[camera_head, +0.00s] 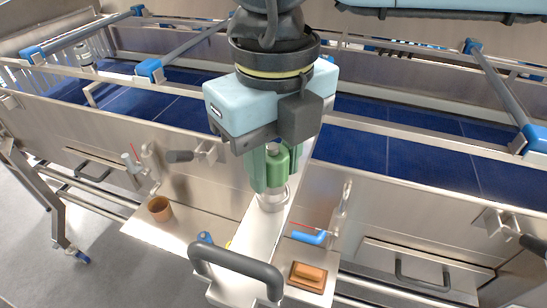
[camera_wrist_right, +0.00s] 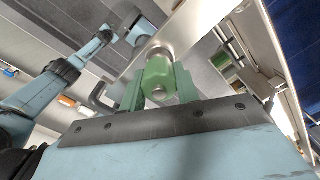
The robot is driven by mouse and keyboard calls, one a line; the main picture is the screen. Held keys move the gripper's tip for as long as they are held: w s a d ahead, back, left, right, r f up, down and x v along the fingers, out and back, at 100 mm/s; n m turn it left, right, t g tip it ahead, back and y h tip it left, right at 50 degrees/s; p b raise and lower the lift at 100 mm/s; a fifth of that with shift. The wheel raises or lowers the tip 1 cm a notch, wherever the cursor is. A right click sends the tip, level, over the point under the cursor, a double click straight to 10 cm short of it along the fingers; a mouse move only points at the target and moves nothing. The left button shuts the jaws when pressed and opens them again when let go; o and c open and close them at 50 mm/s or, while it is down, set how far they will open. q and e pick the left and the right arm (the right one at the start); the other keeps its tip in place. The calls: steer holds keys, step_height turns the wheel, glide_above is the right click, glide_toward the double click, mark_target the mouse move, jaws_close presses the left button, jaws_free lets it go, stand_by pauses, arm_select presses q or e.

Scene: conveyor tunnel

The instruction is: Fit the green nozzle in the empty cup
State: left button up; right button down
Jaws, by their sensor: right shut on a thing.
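My right gripper (camera_head: 272,185) is at the centre of the head view, pointing down, with its green fingers shut on the green nozzle (camera_head: 280,160). In the right wrist view the nozzle (camera_wrist_right: 158,76) sits between the two fingers (camera_wrist_right: 158,95). A round metal piece (camera_head: 272,197) shows right below the nozzle, over the pale metal shelf; I cannot tell whether it is a cup or part of the nozzle, nor whether they touch. A brown cup (camera_head: 159,209) stands upright on the ledge to the left, apart from the gripper. My left gripper is not in view.
A blue-handled item (camera_head: 308,237) and an orange-brown block (camera_head: 308,276) lie right of the shelf. A dark grey handle (camera_head: 235,270) stands in front. Metal fittings (camera_head: 150,165) project from the tunnel wall. The blue conveyor belt (camera_head: 400,140) runs behind.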

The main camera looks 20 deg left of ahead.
mark_target(275, 148)
stand_by(0.4)
steer(key=shift+b, duration=0.4)
steer(key=shift+f+b, duration=1.1)
steer(key=shift+b, duration=0.05)
steer(key=c, duration=0.9)
jaws_free()
steer(key=shift+c, duration=0.2)
step_height(275, 148, up, 13)
steer(key=shift+r+b, duration=0.2)
steer(key=shift+b, duration=0.25)
